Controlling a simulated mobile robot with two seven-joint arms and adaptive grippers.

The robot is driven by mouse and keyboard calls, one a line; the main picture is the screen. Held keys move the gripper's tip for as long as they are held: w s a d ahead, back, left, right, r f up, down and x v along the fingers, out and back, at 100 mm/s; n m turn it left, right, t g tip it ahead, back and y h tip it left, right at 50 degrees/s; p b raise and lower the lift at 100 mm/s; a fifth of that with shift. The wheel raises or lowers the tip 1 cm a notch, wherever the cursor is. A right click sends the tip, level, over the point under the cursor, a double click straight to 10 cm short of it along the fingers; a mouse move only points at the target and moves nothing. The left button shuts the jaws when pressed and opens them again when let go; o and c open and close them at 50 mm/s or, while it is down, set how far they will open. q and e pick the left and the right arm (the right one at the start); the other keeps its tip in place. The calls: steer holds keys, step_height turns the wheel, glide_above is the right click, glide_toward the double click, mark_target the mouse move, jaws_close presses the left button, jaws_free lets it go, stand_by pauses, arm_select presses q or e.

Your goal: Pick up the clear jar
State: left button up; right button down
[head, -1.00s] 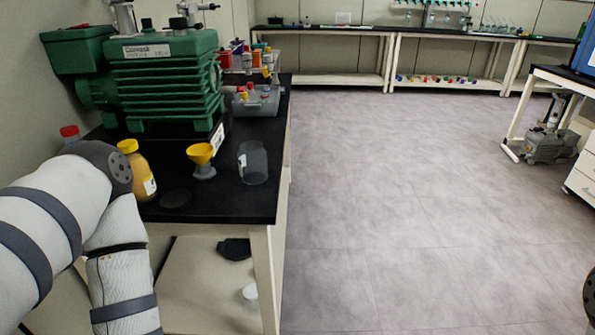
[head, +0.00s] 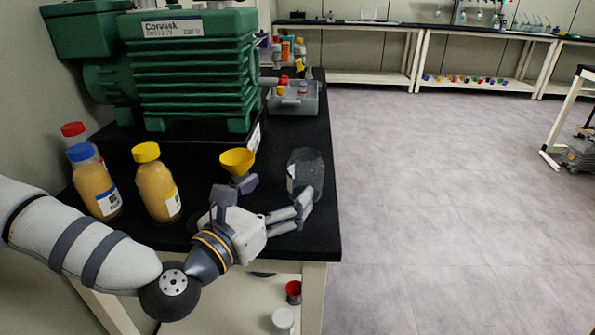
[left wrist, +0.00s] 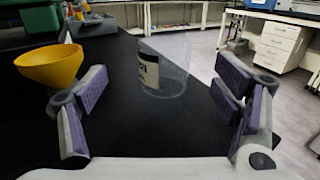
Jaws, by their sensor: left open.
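The clear jar (head: 309,170) stands upright near the right edge of the black bench top. It has a label with dark print on its side, seen in the left wrist view (left wrist: 172,72). My left gripper (head: 277,197) is open and empty, low over the bench in front of the jar. In the left wrist view, its fingers (left wrist: 163,90) are spread wide, with the jar beyond the tips and roughly midway between them. I see no contact with the jar. My right gripper is not in view.
A yellow funnel (head: 238,160) stands just left of the jar, close to the left finger. Two orange-filled bottles (head: 157,188) (head: 96,188) and a green pump (head: 190,70) are further left. A grey tray (head: 293,104) sits behind.

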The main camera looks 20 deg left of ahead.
mark_target(306, 167)
arm_select(q)
steer(key=w, duration=0.3)
steer(key=w+d, duration=0.1)
steer(key=w, duration=0.2)
steer(key=w+d, duration=0.1)
steer(key=w, duration=0.2)
steer(key=shift+d+r+p, duration=0.1)
steer(key=shift+d+p, duration=0.15)
steer(key=shift+p, duration=0.05)
steer(key=c, duration=1.3)
